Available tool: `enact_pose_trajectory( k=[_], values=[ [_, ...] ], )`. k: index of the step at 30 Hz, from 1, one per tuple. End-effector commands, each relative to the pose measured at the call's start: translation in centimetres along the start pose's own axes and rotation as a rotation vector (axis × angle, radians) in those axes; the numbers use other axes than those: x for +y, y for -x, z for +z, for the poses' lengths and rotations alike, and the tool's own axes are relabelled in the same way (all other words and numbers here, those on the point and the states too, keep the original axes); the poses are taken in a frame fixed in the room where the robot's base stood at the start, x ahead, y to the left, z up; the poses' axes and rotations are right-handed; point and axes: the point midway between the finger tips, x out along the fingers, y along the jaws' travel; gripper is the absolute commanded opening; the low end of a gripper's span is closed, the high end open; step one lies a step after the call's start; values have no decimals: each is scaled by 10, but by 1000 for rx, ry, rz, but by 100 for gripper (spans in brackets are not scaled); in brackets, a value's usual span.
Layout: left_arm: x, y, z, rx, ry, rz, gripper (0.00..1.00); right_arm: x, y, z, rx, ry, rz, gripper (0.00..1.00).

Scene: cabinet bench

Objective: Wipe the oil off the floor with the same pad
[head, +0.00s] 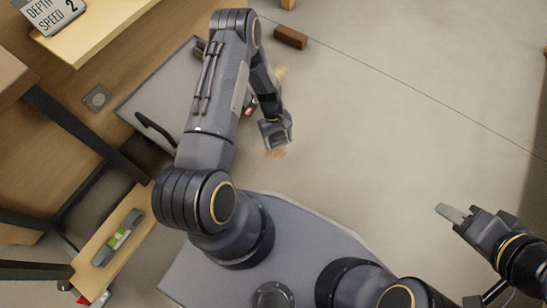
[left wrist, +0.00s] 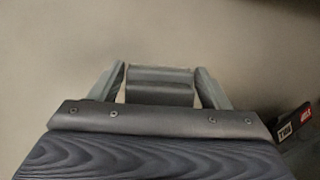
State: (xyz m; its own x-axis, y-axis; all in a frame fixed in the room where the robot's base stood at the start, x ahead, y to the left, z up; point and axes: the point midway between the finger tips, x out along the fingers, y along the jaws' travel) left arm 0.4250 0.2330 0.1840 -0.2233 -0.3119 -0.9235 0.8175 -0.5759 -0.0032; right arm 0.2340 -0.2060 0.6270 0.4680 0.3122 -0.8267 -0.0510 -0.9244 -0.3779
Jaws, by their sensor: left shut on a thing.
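My left gripper (head: 277,143) reaches down low over the floor (head: 370,130) in the head view. In the left wrist view, its two fingers (left wrist: 160,85) are shut on a dark grey pad (left wrist: 160,92), which spans the space between them. A small orange-brown patch (head: 275,153) shows on the floor right at the fingertips. A faint yellowish patch (head: 281,72) lies farther up, beside my left forearm. I cannot tell which patch is the oil. My right gripper (head: 450,213) is at the right, clear of these patches; whether its fingers are apart is unclear.
A brown block (head: 290,37) lies on the floor at the top. A wooden bench with a level (head: 120,238) stands at lower left. A sign (head: 52,12) sits on a shelf at upper left. A red-and-black object (left wrist: 292,122) shows in the left wrist view. The floor at right is mostly clear.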

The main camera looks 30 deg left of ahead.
Motion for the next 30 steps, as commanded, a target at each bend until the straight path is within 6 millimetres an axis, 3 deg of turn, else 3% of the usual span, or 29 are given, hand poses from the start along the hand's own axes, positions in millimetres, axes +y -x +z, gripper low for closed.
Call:
enact_pose_trajectory(
  k=[1,6,30],
  values=[
    [-8,-27,-8,-5,41,14,45,6,-12,6,0,0,0,36],
    [-22,-62,-17,-2,121,51,45,10,-21,10,0,0,0,36],
    [-24,-116,-38,0,139,60,45,23,-51,26,0,0,0,36]
  ],
)
